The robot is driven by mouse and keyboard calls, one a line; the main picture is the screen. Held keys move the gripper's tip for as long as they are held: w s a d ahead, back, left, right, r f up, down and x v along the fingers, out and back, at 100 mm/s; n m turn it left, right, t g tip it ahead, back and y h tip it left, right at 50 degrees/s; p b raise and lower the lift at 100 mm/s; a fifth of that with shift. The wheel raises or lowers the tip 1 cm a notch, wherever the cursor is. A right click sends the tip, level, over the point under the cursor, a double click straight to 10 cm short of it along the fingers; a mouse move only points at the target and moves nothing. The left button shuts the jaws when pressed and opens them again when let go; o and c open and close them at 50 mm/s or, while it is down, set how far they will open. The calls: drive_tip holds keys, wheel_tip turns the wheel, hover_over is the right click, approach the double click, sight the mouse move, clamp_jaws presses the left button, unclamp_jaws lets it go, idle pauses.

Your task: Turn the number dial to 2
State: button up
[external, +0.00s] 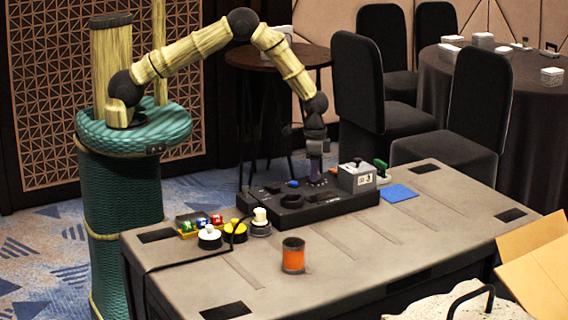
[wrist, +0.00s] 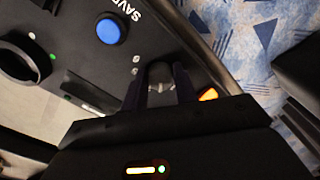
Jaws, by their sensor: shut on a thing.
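The black control panel (external: 290,209) lies on the grey table. My gripper (external: 316,178) points down over the panel's back part, right of the blue button (external: 293,184). In the wrist view my gripper (wrist: 163,88) is shut on a small dark knob (wrist: 161,75) with light marks on its face, which I take to be the number dial. The blue button (wrist: 108,31) lies to its left there, near the lettering "SAVE". The dial's numbers cannot be read, and most of the dial is hidden by the fingers.
A white-grey box (external: 357,178) and a green handle (external: 382,167) stand right of my gripper. A blue pad (external: 398,193), an orange can (external: 293,256), round push buttons (external: 209,237) and a tray of coloured blocks (external: 187,225) are also on the table. The front right tabletop is clear.

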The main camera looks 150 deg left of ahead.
drive_tip(key=o, duration=1)
drive_tip(key=shift+c, duration=0.2)
wheel_tip(320, 180, up, 18)
drive_tip(key=b, duration=0.1)
drive_tip(key=shift+f, duration=0.25)
drive_tip(key=shift+d, duration=0.1)
